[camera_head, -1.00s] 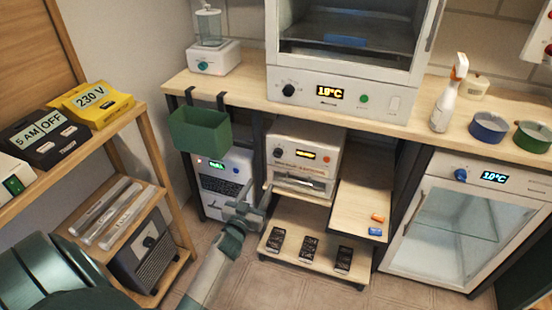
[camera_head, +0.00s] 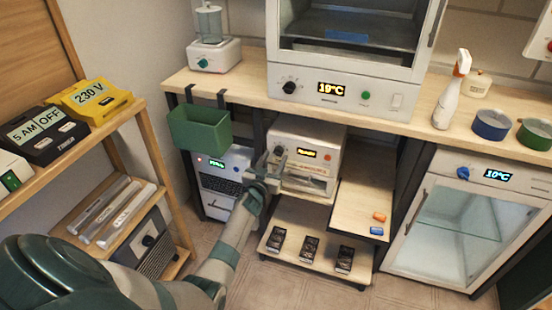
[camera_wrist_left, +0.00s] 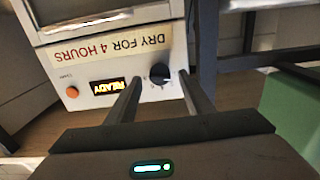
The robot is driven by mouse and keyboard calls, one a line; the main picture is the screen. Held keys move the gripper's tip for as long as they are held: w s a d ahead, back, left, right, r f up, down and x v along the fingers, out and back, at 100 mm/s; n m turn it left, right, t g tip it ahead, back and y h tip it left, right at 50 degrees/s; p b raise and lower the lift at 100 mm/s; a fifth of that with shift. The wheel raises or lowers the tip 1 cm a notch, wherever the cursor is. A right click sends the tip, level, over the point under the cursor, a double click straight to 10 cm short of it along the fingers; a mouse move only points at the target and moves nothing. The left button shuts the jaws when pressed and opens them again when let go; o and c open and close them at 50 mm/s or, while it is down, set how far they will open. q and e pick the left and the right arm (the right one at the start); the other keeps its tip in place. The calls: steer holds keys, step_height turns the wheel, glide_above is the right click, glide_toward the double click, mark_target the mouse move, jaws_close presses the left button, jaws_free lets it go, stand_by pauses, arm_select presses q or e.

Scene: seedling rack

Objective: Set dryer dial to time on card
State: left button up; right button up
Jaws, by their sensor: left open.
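The dryer (camera_head: 325,140) is a white box under the bench in the head view, with an amber display and a red-orange button. In the left wrist view it appears upside down; its amber display (camera_wrist_left: 107,87) reads READY. A cream card (camera_wrist_left: 92,48) there reads DRY FOR 4 HOURS. The black dial (camera_wrist_left: 160,73) has small marks around it; its setting is unreadable. My left gripper (camera_head: 276,156) is open in front of the dryer and covers the dial in the head view. In the wrist view the dial lies between its fingertips (camera_wrist_left: 161,78); contact cannot be told. My right gripper is not in view.
A green bin (camera_head: 200,130) hangs from the bench edge just left of my left gripper. A white unit (camera_head: 218,190) stands below it. A wooden shelf (camera_head: 365,195) with orange and blue pieces is right of the dryer. Several dark packets lie on the lower shelf (camera_head: 280,218).

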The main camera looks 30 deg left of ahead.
arm_select(q)
steer(key=shift+x, duration=1)
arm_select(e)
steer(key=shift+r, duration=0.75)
arm_select(q)
steer(key=c, duration=1)
steer(key=shift+c, duration=0.2)
